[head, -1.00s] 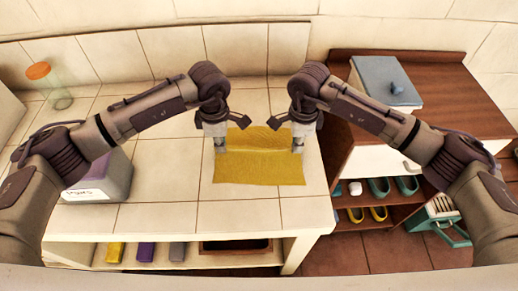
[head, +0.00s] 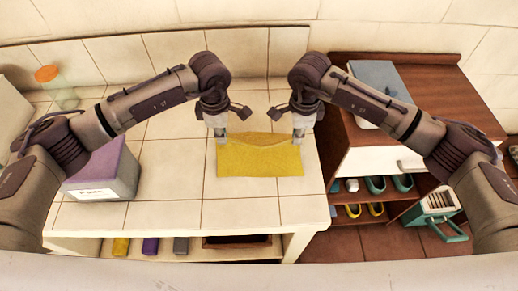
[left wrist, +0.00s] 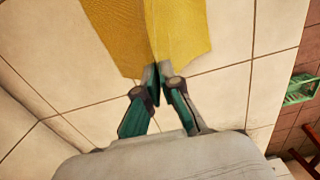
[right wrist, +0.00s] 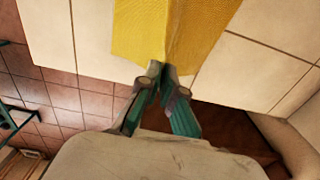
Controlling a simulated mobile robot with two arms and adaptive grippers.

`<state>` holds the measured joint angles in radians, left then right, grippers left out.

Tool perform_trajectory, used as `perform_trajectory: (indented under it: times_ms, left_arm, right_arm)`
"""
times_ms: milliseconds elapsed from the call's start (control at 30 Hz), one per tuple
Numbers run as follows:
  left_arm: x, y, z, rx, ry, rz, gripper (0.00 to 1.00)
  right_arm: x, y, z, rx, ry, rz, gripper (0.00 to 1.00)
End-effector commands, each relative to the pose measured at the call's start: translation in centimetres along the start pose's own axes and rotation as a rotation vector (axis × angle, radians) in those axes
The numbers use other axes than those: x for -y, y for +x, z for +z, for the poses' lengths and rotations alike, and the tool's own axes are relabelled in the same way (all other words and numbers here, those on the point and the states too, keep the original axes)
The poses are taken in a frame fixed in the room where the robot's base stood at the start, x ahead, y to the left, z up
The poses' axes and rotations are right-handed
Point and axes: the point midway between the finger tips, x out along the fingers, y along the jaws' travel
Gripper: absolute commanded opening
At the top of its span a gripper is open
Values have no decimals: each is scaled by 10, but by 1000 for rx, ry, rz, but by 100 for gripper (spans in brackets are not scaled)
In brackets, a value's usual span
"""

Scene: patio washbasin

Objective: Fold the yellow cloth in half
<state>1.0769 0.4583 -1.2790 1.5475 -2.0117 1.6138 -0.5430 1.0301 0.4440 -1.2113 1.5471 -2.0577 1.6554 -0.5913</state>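The yellow cloth (head: 260,163) lies on the tiled counter (head: 170,180), its near part flat and its far part raised in a bulge between my grippers. My left gripper (head: 219,134) is shut on the cloth at its far left side. My right gripper (head: 299,136) is shut on it at its far right side. In the left wrist view, the closed fingertips (left wrist: 157,72) pinch the cloth (left wrist: 180,25) at a crease. In the right wrist view, the fingertips (right wrist: 158,70) also pinch the cloth (right wrist: 140,30). The cloth behind the bulge is hidden.
A purple-topped box (head: 105,178) and an orange-lidded jar (head: 58,88) stand on the left. A brown cabinet (head: 440,85) with shoes on its shelves stands right of the counter. A green caddy (head: 440,212) is on the floor.

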Motion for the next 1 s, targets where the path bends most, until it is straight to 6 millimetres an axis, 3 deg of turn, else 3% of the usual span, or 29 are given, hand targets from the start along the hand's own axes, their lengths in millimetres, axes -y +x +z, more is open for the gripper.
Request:
perform_trajectory:
  times_ms: [33,433,600,1000]
  left_arm:
    - [0,-15,0,0,-1,1,0]
    - [0,-82,1,0,-1,0,0]
    - [0,-92,1,0,-1,0,0]
    - [0,-91,1,0,-1,0,0]
  right_arm:
    - [0,-16,0,-1,0,-1,0]
    - [0,-83,1,0,0,-1,0]
    - [0,-92,1,0,0,-1,0]
    - [0,-91,1,0,0,-1,0]
